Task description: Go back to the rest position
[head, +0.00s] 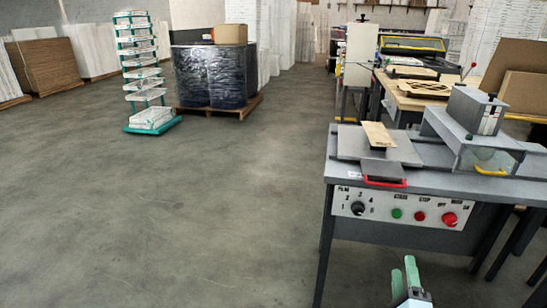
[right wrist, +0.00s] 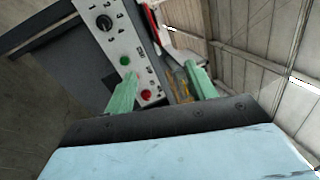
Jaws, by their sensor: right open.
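My right gripper (head: 405,275) shows at the bottom edge of the head view, low in front of the grey machine table (head: 420,180). Its two green fingers also show in the right wrist view (right wrist: 161,88), spread apart with nothing between them. Beyond them in that view is the table's control panel (right wrist: 125,50), seen tilted. My left gripper is not in view.
The control panel (head: 400,210) has a black dial and green and red buttons. A press (head: 475,125) and a flat plate with a brown card (head: 378,135) are on the table. Wrapped drums (head: 210,75) and a tray rack (head: 140,65) stand farther back. The floor at left is clear.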

